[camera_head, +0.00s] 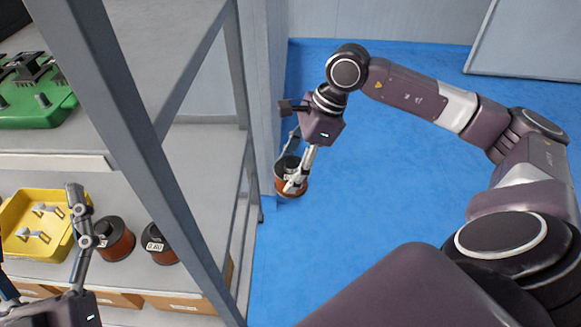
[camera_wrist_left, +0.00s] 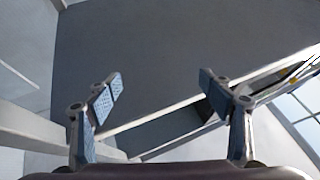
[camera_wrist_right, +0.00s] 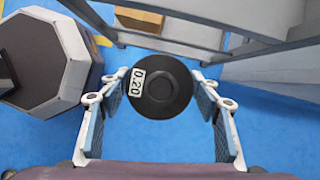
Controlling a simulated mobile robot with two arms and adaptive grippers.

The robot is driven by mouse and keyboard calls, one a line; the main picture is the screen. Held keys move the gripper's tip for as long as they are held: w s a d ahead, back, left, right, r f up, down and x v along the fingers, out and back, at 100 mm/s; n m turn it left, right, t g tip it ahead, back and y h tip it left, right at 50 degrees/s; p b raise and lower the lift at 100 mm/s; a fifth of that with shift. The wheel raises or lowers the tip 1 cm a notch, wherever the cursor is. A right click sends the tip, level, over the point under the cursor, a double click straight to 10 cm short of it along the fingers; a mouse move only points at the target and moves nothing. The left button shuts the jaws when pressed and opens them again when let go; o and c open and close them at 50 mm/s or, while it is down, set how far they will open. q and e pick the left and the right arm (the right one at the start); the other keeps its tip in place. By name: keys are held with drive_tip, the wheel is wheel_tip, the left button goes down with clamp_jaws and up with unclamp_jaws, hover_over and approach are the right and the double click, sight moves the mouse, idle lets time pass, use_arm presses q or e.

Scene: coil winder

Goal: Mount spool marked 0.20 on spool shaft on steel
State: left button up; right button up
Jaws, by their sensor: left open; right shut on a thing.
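My right gripper (camera_head: 296,168) is shut on a spool (camera_head: 289,176) with a black top and copper-coloured winding, held above the blue floor beside the shelf rack. In the right wrist view the spool (camera_wrist_right: 152,92) sits between the fingers, and its label reads 0.20. My left gripper (camera_wrist_left: 168,105) is open and empty in the left wrist view. In the head view the left gripper (camera_head: 76,225) is at the lower left, over the shelf near the yellow bin. I cannot make out the spool shaft or the steel part in any view.
The grey rack (camera_head: 150,150) fills the left side. On its shelf are a yellow bin (camera_head: 62,250), a spool marked 0.60 (camera_head: 160,245) and another dark spool (camera_head: 115,238). A green fixture (camera_head: 35,108) stands higher up. Cardboard boxes (camera_head: 180,302) sit below. The blue floor (camera_head: 400,180) is clear.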

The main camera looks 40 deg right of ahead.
use_arm(q)
drive_tip(key=shift+w+a+f+g+y, duration=0.1)
drive_tip(key=shift+w+f+g+y, duration=0.1)
drive_tip(key=shift+w+f+g, duration=0.4)
drive_tip(key=shift+w+f+g+y, duration=0.1)
drive_tip(key=shift+f+g+y, duration=0.1)
drive_tip(key=shift+f, duration=0.7)
drive_tip(key=shift+p, duration=0.3)
